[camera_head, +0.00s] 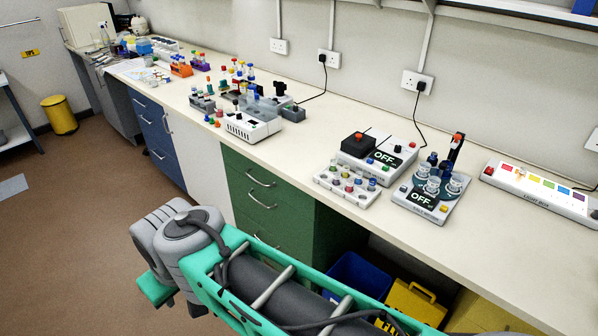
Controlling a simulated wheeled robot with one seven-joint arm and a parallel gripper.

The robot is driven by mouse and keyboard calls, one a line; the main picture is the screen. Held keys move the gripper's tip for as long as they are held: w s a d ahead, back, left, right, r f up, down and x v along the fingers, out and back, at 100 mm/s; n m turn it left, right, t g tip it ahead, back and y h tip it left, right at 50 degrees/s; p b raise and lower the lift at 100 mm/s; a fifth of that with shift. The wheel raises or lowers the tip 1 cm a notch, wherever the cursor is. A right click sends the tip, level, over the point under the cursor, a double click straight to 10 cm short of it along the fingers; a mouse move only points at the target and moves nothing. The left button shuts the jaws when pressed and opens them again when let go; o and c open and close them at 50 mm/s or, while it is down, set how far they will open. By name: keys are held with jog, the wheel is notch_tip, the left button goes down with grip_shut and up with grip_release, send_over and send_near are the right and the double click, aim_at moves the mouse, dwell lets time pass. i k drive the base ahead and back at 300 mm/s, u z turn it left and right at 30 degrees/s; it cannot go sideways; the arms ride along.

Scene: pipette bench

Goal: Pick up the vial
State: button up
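Several small vials with coloured caps stand along the white bench. A white rack (334,188) in the middle holds several vials with coloured caps. A grey device (414,206) with an "OFF" display carries several clear, blue-topped vessels (433,186). More colour-capped vials stand farther back, around a white machine (250,127). I cannot tell which one is the task's vial. My arm crosses the lower part of the view, in front of the bench and below its top. My gripper is not in view, so whether it holds anything is hidden.
A second "OFF" device (377,158) with a black block stands behind the white rack. A light box (540,190) with coloured squares lies at the right. The bench front between the white machine and the rack is clear. A blue bin (357,277) and yellow case (415,303) sit below.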

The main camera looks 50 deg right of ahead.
aim_at(336, 176)
jog(key=z, duration=0.1)
jog(key=i, duration=0.85)
jog(key=z, duration=1.15)
jog(key=i, duration=0.7)
jog(key=z, duration=0.75)
